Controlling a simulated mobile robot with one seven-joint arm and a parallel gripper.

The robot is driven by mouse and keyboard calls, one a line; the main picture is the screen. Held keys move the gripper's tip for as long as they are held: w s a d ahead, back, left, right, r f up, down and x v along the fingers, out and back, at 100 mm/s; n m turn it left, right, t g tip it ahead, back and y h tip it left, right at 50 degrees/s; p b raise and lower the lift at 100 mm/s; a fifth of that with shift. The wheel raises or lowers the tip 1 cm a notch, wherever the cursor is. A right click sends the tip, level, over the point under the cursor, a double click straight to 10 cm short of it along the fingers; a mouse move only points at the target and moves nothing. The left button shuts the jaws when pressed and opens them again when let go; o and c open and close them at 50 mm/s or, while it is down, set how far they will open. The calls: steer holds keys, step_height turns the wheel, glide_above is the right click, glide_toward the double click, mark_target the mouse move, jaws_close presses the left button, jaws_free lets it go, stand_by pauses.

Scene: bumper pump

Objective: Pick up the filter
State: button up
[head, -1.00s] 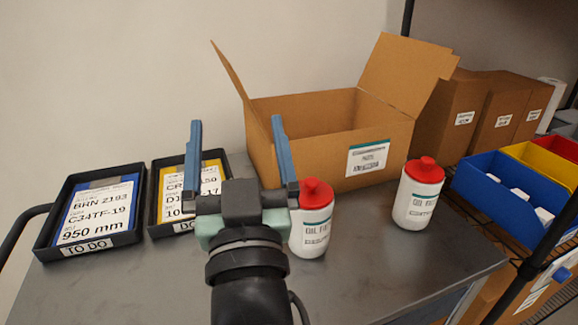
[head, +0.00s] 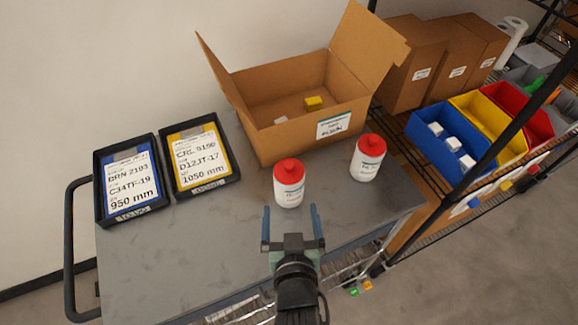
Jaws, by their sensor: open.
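Two white oil filter bottles with red caps stand upright on the grey table. The left filter (head: 289,186) is near the table's middle, and the right filter (head: 366,160) is farther right, close to the open cardboard box. My gripper (head: 293,212) is open and empty, with its blue fingers spread and pointing toward the left filter. In the picture the fingertips lie just below the base of the left filter. I cannot tell the exact gap between them.
The open cardboard box (head: 286,127) holds a yellow block (head: 313,103) and a white one. Two black trays with a blue card (head: 129,183) and a yellow card (head: 198,161) lie at left. Blue (head: 434,150), yellow and red bins sit on the right rack. The table's front left is clear.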

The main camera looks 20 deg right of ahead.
mark_target(290, 191)
steer(key=x, duration=0.7)
steer(key=shift+s+d+f+p, duration=0.15)
steer(key=shift+f+p, duration=0.2)
steer(key=shift+p, duration=0.05)
steer(key=shift+r+p+x, duration=0.2)
steer(key=shift+p+x, duration=0.35)
steer(key=shift+x, duration=2.15)
jaws_close()
steer(key=shift+r, duration=0.2)
